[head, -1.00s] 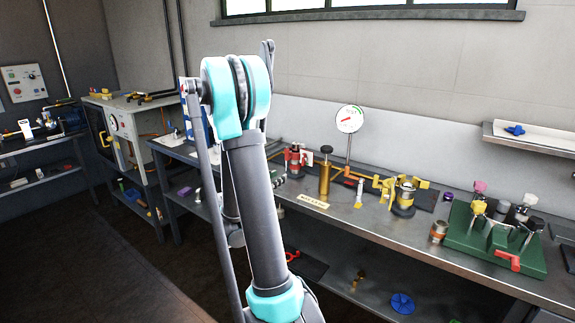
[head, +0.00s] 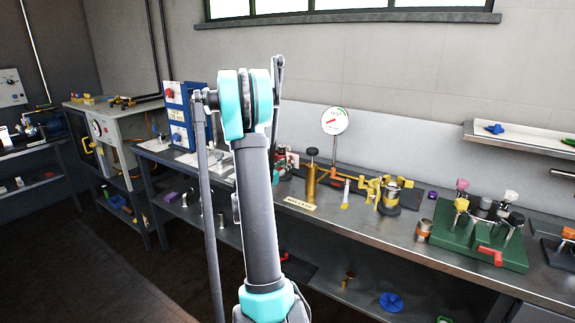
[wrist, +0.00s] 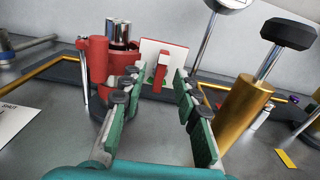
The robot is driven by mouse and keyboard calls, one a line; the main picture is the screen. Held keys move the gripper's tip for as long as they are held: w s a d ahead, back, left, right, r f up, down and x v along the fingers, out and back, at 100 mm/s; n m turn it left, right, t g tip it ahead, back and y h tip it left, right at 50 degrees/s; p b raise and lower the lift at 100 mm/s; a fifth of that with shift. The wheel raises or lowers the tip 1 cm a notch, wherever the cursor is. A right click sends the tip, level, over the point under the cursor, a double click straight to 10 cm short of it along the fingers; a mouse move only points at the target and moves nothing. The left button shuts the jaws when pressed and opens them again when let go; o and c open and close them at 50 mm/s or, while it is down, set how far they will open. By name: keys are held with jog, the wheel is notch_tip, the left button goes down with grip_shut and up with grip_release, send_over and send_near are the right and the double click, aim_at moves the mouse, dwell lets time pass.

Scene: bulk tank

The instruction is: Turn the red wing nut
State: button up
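A brass cylinder with a black knob (wrist: 245,105) stands close to the right finger. A yellow pipe (wrist: 45,68) runs along the left. A green block (head: 455,240) with a red handle is further right.

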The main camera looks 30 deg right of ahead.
jog(key=shift+x, duration=0.85)
grip_shut()
